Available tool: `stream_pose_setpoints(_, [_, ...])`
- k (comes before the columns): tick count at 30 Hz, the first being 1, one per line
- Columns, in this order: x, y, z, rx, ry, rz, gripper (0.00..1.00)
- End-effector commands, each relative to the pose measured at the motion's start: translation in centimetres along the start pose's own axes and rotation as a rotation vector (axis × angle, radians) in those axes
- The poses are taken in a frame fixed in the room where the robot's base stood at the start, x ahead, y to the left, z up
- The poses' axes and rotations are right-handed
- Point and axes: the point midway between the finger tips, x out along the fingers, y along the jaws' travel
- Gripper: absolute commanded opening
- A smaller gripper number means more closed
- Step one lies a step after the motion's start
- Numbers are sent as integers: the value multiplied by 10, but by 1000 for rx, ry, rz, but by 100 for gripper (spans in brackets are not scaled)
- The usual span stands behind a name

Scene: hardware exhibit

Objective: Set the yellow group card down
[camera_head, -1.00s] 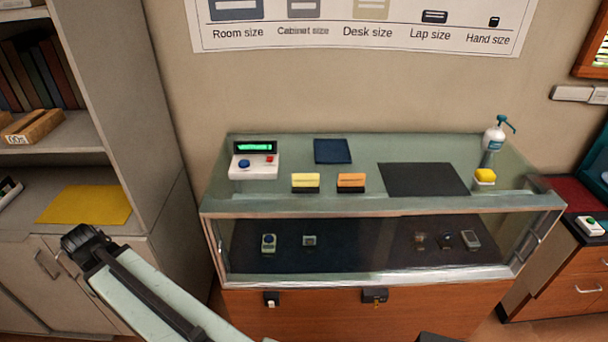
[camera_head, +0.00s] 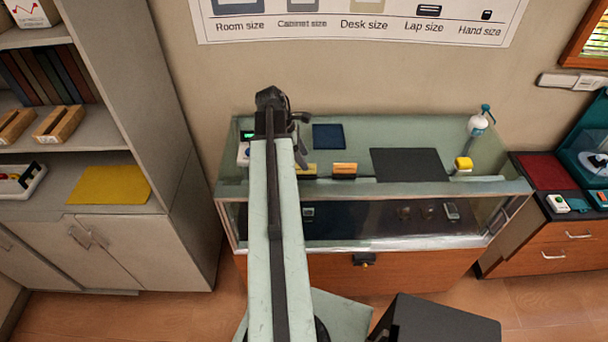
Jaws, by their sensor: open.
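The yellow group card (camera_head: 310,170) stands on the glass top of the display case (camera_head: 502,187), left of an orange card (camera_head: 344,170). Its left part is hidden behind my arm and gripper. My gripper (camera_head: 297,136) is open, over the left part of the case top, close to the yellow card. Nothing shows between its fingers. I cannot tell whether a finger touches the card.
A device with a green display (camera_head: 246,136) is mostly hidden behind my arm. A blue mat (camera_head: 328,136), a dark mat (camera_head: 409,164), a yellow-topped block (camera_head: 463,164) and a pump bottle (camera_head: 478,124) are on the case. A shelf unit (camera_head: 180,120) stands left.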

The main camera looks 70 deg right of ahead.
Motion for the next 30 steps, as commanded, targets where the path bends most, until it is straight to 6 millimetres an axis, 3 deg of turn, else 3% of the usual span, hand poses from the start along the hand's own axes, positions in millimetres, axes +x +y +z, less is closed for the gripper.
stream_pose_setpoints(5, [26,0,-4,1,1,1,55])
stream_pose_setpoints(11, [30,1,-4,1,1,2,55])
stream_pose_setpoints(20, [77,3,-11,0,1,2,55])
stream_pose_setpoints(27, [76,3,-8,-1,1,3,55])
stream_pose_setpoints(28, [76,3,-8,-1,1,3,52])
stream_pose_setpoints(30, [76,3,-8,-1,1,3,32])
